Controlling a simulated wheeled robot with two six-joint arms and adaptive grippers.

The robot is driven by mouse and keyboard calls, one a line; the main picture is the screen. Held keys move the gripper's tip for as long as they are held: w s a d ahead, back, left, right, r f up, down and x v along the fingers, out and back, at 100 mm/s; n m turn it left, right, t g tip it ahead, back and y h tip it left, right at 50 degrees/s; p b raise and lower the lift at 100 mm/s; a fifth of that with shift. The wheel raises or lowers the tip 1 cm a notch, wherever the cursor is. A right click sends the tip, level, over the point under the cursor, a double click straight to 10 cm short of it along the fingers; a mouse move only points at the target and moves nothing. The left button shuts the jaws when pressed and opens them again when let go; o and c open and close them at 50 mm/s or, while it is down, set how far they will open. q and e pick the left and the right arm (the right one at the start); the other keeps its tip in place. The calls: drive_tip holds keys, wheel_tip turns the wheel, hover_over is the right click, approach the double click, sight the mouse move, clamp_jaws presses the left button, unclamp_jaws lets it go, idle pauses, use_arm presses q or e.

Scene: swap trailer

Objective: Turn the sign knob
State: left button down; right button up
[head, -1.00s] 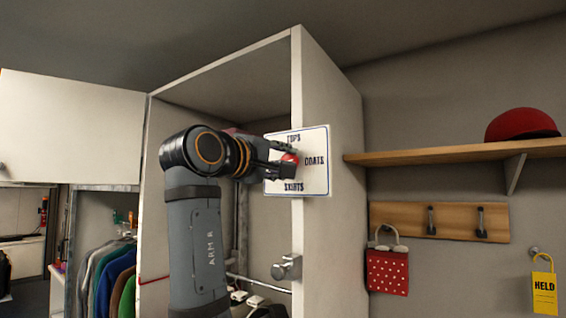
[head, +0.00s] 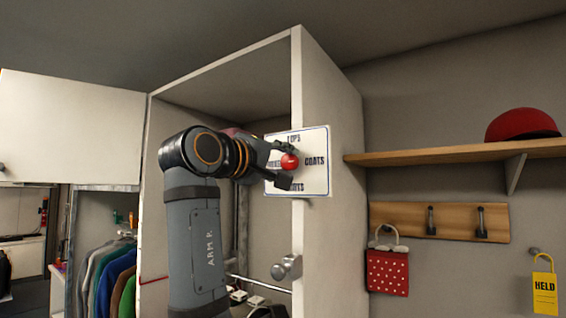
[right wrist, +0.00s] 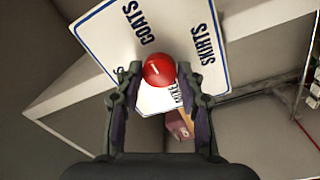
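The sign is a white, blue-edged plate (head: 318,178) on the edge of a tall white cabinet. In the head view, TOPS is at its top and COATS at its right; the lower and left labels are partly covered. The round red knob (head: 289,161) sits at its middle. My right gripper (head: 287,164) is open, one finger above the knob and one below. In the right wrist view the knob (right wrist: 158,70), with a short white mark, lies between the two fingertips (right wrist: 159,75), with narrow gaps visible. The sign (right wrist: 110,35) is behind it. My left gripper is out of view.
The open cabinet (head: 330,110) has a metal knob (head: 287,268) low on its front edge. At right are a wooden shelf (head: 430,155) with a red cap (head: 522,124), a hook rail (head: 455,222), a red dotted bag (head: 387,272) and a yellow HELD tag (head: 544,290).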

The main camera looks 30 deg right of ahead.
drive_tip(key=shift+o, duration=1.4)
drive_tip(key=shift+r, duration=0.1)
